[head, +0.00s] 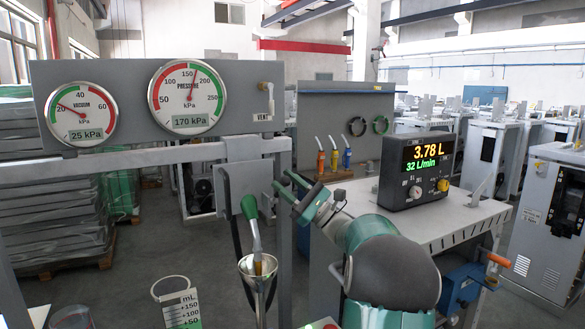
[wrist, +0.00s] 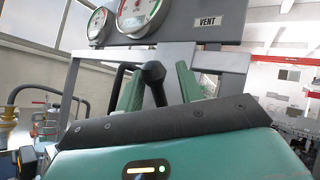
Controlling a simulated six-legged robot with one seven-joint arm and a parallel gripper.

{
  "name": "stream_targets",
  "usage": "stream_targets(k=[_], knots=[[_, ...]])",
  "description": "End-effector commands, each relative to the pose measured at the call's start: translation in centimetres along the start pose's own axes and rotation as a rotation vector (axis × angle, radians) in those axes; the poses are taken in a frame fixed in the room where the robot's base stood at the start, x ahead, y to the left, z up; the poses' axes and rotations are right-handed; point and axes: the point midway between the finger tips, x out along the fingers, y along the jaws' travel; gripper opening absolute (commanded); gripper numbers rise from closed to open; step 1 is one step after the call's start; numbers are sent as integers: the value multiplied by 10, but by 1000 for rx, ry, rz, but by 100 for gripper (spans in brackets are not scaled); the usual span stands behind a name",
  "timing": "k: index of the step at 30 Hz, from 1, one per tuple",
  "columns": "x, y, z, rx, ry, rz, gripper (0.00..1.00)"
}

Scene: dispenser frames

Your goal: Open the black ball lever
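The black ball lever (wrist: 153,72) shows in the wrist view as a black knob on a bent dark rod, in front of the grey frame below the VENT label. My gripper (wrist: 160,82) is open, with one green finger on each side of the knob in the picture. The knob appears closer to the left finger; I cannot tell whether it touches. In the head view, my gripper (head: 286,185) is at the grey post below the gauge panel, and I cannot make out the black knob there.
A grey panel (head: 60,75) with vacuum and pressure gauges stands above. A green-handled nozzle (head: 252,222) sits in a metal funnel holder left of my arm. A meter box (head: 415,170) stands on the white bench (head: 465,215) at right.

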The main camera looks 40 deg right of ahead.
Motion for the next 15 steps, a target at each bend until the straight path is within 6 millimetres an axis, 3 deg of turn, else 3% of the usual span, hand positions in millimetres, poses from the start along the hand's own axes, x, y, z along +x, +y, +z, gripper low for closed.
stream_targets(k=[2,12,15], knots=[[9,-6,14,-7,-3,1,36],[26,4,89,-7,-1,1,36],[23,13,106,-5,0,-1,36]])
